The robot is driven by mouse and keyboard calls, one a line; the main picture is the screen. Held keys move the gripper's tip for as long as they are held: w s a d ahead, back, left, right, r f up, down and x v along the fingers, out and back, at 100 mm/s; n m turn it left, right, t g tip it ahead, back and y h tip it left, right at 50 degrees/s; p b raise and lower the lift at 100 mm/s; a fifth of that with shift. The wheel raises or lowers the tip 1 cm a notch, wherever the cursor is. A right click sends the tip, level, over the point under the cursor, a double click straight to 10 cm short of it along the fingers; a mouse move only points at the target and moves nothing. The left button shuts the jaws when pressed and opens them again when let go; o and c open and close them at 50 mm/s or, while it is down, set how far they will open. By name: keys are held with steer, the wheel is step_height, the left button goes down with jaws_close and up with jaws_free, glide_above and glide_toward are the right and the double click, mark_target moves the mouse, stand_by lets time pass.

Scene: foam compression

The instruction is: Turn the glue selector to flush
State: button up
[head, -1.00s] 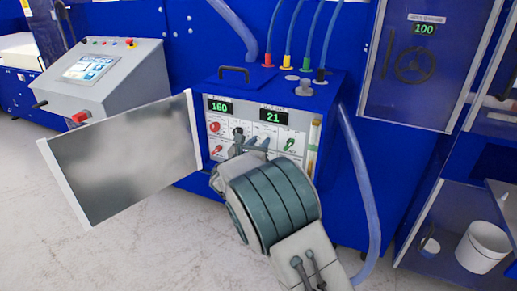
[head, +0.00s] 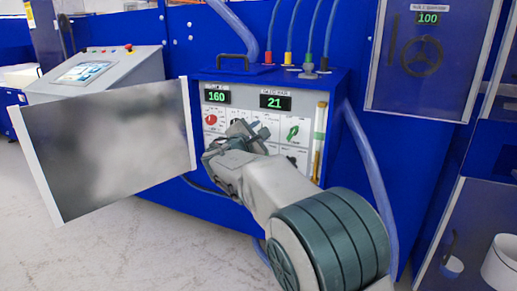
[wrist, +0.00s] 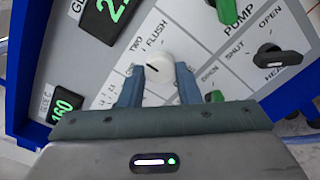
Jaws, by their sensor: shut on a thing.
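The glue selector is a small white round knob (wrist: 165,76) on the light grey panel, with a short dark mark on its upper-left part. In the wrist view the labels TWO and FLUSH stand above it, and the mark points up-left, nearer TWO than FLUSH. My gripper (wrist: 158,70) has its two blue fingers on either side of the knob, shut on it. In the head view my gripper (head: 250,131) is at the middle of the panel (head: 225,113), and its fingers and my wrist hide the knob.
A red knob (head: 211,119) is left of my gripper, a green one (head: 293,133) right. The wrist view shows a black OPEN/SHUT handle (wrist: 278,57). An open grey door (head: 105,145) stands at the panel's left. A hose (head: 368,160) hangs at its right.

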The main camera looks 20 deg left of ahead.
steer(key=m+b, duration=1.1)
steer(key=b, duration=0.2)
steer(key=shift+m, duration=0.3)
steer(key=o, duration=1)
steer(key=s, duration=0.9)
steer(key=s+a, duration=0.1)
steer(key=s, duration=0.3)
steer(key=shift+s+a, duration=0.1)
steer(key=shift+s, duration=0.3)
